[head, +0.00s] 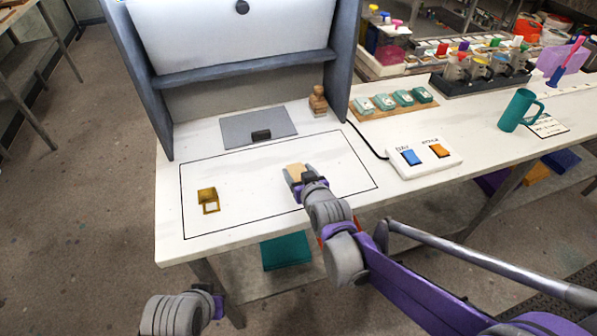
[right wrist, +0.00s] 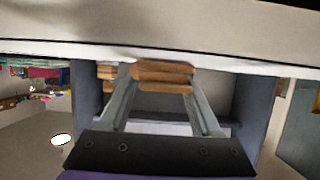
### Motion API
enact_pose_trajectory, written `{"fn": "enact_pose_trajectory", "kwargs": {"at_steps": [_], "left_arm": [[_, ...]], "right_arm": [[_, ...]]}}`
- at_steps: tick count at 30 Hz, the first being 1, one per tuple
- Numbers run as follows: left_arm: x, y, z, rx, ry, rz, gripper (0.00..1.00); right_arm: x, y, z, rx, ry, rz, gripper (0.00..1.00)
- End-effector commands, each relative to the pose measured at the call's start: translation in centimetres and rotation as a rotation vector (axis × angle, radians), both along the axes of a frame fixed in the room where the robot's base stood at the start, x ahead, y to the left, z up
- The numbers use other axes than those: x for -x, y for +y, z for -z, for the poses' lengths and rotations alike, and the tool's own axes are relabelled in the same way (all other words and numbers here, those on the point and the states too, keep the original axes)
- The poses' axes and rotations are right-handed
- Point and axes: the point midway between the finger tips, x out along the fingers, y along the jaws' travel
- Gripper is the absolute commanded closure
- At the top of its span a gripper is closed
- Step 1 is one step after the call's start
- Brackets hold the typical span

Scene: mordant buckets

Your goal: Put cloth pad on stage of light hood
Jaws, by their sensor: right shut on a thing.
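The cloth pad (head: 296,170) is a small tan folded block. It also shows in the right wrist view (right wrist: 162,76), clamped between both fingers. My right gripper (head: 301,176) is shut on it, over the outlined area of the white table. I cannot tell whether the pad touches the table. The light hood (head: 140,90) is a grey booth at the back.
A stacked wooden figure (head: 318,101) stands by the hood's right wall. A switch box (head: 424,158) with blue and orange switches lies to the right. The table between pad and plate is clear.

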Motion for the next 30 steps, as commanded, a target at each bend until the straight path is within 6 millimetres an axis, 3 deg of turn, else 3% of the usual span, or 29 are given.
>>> {"fn": "enact_pose_trajectory", "kwargs": {"at_steps": [2, 3, 8, 19, 23, 30], "left_arm": [[0.1, 0.0, 0.3, 0.000, 0.001, 0.000, 1.00], [0.0, 0.0, 0.3, 0.000, 0.001, 0.000, 1.00], [0.0, 0.0, 0.2, 0.000, 0.001, 0.000, 1.00], [0.0, 0.0, -0.2, 0.000, -0.001, 0.000, 1.00], [0.0, 0.0, -0.2, 0.000, -0.001, 0.000, 1.00], [-0.1, 0.0, -0.6, 0.000, -0.002, 0.000, 1.00]], "right_arm": [[0.0, 0.0, 0.4, 0.000, 0.000, 0.000, 0.87], [0.0, 0.0, 0.3, 0.000, 0.000, 0.000, 0.31], [0.0, 0.0, 0.3, 0.000, 0.000, 0.000, 0.05], [0.0, 0.0, -0.3, 0.000, 0.000, 0.000, 0.05], [1.5, -0.5, -0.8, 0.000, 0.000, 0.000, 0.05], [5.8, -1.9, -2.6, 0.000, 0.000, 0.000, 0.05]]}}
